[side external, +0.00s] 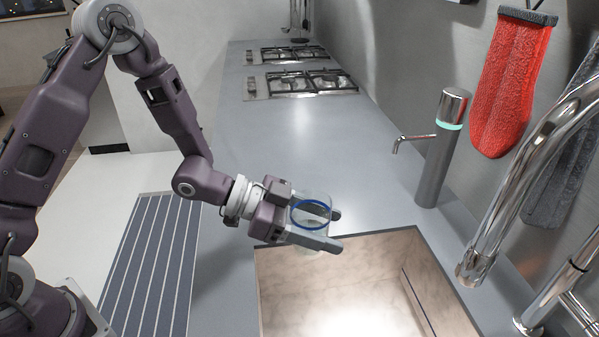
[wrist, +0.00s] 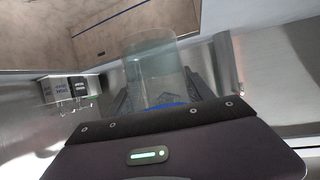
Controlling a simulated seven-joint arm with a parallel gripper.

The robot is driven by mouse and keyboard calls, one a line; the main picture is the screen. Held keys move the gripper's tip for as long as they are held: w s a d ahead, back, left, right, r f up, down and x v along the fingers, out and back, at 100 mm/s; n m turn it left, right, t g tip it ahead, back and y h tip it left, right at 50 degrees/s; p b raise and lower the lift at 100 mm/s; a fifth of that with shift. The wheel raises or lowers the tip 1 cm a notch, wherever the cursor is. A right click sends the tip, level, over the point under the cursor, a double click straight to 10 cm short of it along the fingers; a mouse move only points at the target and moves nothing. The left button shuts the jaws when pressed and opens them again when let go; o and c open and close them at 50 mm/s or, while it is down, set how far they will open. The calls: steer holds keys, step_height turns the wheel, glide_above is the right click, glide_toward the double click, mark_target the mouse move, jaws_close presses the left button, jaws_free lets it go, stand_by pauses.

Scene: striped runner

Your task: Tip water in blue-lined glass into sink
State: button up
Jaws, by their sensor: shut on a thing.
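The blue-lined glass (side external: 312,208) is clear with a blue ring around it. My gripper (side external: 338,230) is shut on it, one finger on each side. In the side external view the glass is at the far left corner of the sink (side external: 335,262), by its rim. In the wrist view the glass (wrist: 155,72) stands between the two fingers, with the blue line low by the gripper body. I cannot make out the water level or the exact tilt of the glass.
A chrome faucet (side external: 483,240) arches at the right of the sink. A steel dispenser (side external: 440,150) with a thin spout stands behind it. A red mitt (side external: 512,85) hangs on the wall. Gas burners (side external: 300,82) are at the far end; the counter (side external: 310,140) between is clear.

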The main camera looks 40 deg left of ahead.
steer(key=s+d+m+g+h, duration=0.2)
steer(key=s+d+m+g, duration=0.1)
steer(key=s+d, duration=0.55)
steer(key=s+a+f+n+g, duration=0.1)
steer(key=s+f+n+g, duration=0.3)
steer(key=f+n+g, duration=0.5)
steer(key=w+r+m+t, duration=0.3)
steer(key=r+m+t, duration=0.5)
steer(key=t, duration=0.1)
steer(key=shift+a+m, duration=0.2)
steer(key=shift+m, duration=0.2)
stand_by(0.7)
